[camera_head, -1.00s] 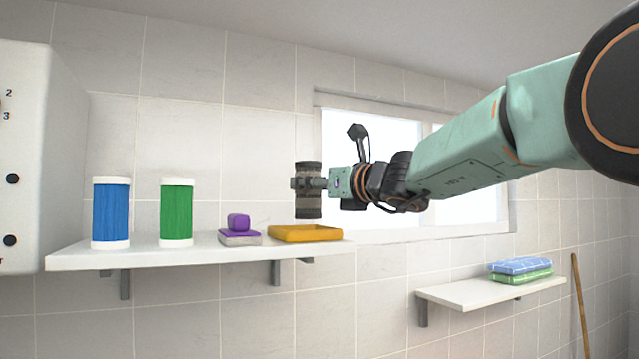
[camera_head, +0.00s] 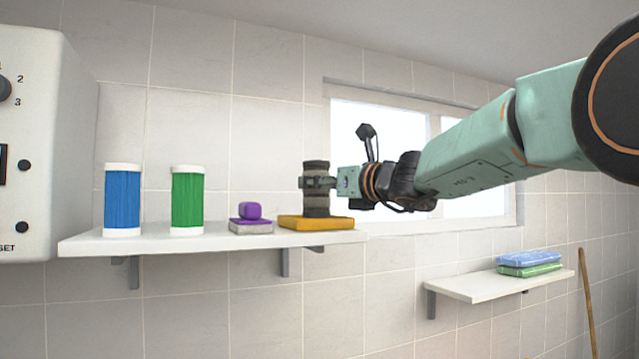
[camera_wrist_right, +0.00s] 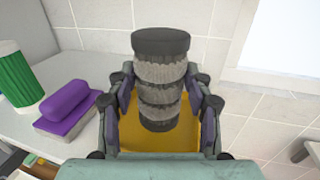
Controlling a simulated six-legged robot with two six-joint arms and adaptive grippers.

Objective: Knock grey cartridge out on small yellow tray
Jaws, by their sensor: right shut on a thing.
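The grey cartridge (camera_head: 316,172), a ribbed cylinder with dark ends, stands upright at the yellow tray (camera_head: 290,222) on the right end of the white shelf. Its lower end appears to meet the tray; whether it touches I cannot tell for certain. My right gripper (camera_head: 318,183) is shut around the cartridge's middle, reaching in from the right. In the right wrist view the fingers (camera_wrist_right: 160,100) clasp both sides of the cartridge (camera_wrist_right: 160,72), with the yellow tray (camera_wrist_right: 206,136) beneath. My left gripper is not in view.
On the shelf (camera_head: 150,243) stand a blue cartridge (camera_head: 122,200), a green cartridge (camera_head: 187,200) and a purple block (camera_head: 250,211) on a purple-and-grey pad. A lower shelf (camera_head: 465,287) holds folded towels (camera_head: 530,264). A wooden stick (camera_head: 587,300) leans at the right.

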